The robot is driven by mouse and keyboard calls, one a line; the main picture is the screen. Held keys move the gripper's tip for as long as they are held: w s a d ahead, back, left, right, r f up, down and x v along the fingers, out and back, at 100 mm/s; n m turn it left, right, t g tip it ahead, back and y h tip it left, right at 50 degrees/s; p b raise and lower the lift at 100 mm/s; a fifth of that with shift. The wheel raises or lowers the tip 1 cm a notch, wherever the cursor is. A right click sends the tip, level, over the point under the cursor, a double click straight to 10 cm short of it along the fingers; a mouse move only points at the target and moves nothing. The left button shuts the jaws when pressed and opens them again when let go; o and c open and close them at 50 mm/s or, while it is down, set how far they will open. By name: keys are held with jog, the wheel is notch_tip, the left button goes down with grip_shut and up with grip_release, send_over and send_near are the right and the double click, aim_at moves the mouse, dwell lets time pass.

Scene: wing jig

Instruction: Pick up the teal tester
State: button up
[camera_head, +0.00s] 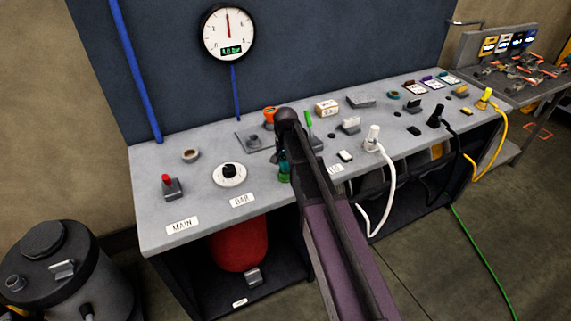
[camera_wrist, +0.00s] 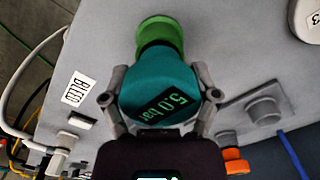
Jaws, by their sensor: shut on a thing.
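The teal tester (camera_wrist: 158,88) fills the middle of the wrist view, with a bright green round end (camera_wrist: 160,38) and a display reading "5.0 bar". My gripper (camera_wrist: 158,97) has one finger on each side of its body and is shut on it. In the head view the teal tester (camera_head: 284,171) shows as a small patch near the bench's front edge, left of my arm. My arm hides most of my gripper and part of the tester there. I cannot tell whether the tester touches the bench.
The grey bench (camera_head: 205,205) carries a red-topped switch (camera_head: 171,187), a round white-based knob (camera_head: 230,173) and an orange-topped part (camera_head: 269,114). A white plug (camera_head: 373,138) with its cable is right of my arm. A gauge (camera_head: 229,33) hangs on the wall. The bench's front left is fairly clear.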

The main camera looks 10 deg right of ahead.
jog(key=shift+r+p, duration=1.6)
jog(key=shift+r, duration=0.1)
jog(key=s+r+p, duration=0.1)
jog(key=s, duration=1.5)
jog(key=shift+d+r, duration=0.2)
jog(key=shift+d, duration=0.05)
jog(key=shift+r+p, duration=0.15)
jog(key=shift+p, duration=0.2)
jog(key=shift+r+p, duration=1.3)
jog(key=shift+r, duration=0.05)
jog(key=shift+f, duration=0.1)
jog(key=shift+f+b, duration=0.75)
jog(key=shift+b, duration=0.05)
